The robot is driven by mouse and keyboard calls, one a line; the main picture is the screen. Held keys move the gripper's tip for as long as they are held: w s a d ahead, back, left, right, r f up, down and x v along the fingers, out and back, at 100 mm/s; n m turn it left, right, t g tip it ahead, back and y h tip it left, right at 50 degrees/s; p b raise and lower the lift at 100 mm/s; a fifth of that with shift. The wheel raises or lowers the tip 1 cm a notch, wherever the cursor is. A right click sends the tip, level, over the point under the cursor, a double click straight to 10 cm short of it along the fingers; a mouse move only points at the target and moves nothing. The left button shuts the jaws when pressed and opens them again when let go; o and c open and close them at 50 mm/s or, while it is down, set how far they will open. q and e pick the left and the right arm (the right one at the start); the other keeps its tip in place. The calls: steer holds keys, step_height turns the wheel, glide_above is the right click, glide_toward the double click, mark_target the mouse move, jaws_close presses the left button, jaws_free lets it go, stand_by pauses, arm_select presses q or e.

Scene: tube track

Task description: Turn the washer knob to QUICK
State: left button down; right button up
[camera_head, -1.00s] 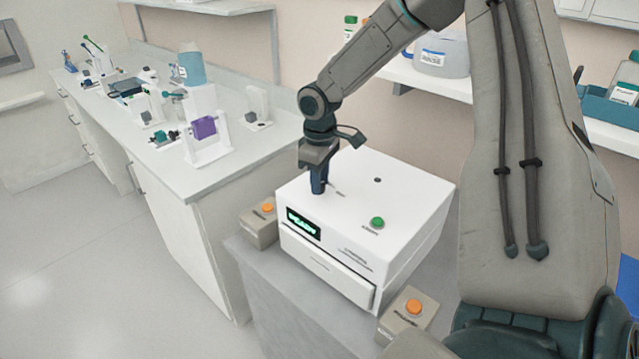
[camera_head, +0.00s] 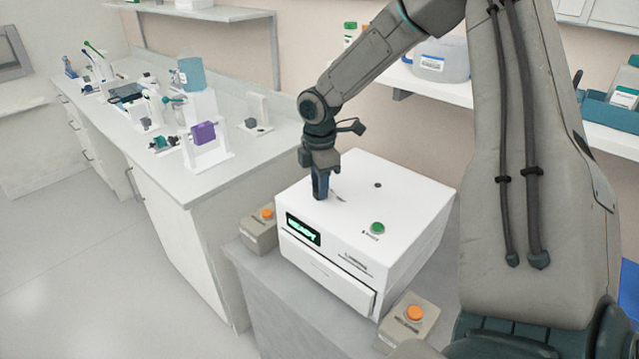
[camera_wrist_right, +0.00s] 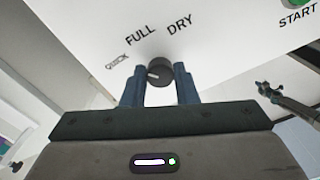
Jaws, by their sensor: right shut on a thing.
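The white washer (camera_head: 367,215) stands on a grey counter, with a green-lit display reading READY on its front. Its dark round knob (camera_wrist_right: 158,72) sits between the blue fingers of my right gripper (camera_wrist_right: 161,88). The gripper is shut on the knob. A short white mark shows on the left part of the knob. The QUICK label (camera_wrist_right: 117,62) is left of the knob, and FULL (camera_wrist_right: 140,35) and DRY (camera_wrist_right: 180,25) are above it in the wrist view. In the head view my right gripper (camera_head: 320,196) points down and hides the knob. My left gripper is out of view.
A green START button (camera_head: 377,228) is on the washer top. Boxes with orange buttons stand at its left (camera_head: 262,228) and front right (camera_head: 412,318). A long bench (camera_head: 215,178) with several devices runs along the left. Shelves line the wall behind.

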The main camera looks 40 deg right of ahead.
steer(key=shift+w+r+n, duration=0.1)
steer(key=shift+r+n, duration=0.05)
steer(key=shift+n, duration=0.35)
steer(key=o, duration=1)
steer(key=shift+r, duration=0.3)
steer(key=shift+r+b, duration=1.1)
steer(key=shift+r, duration=3.95)
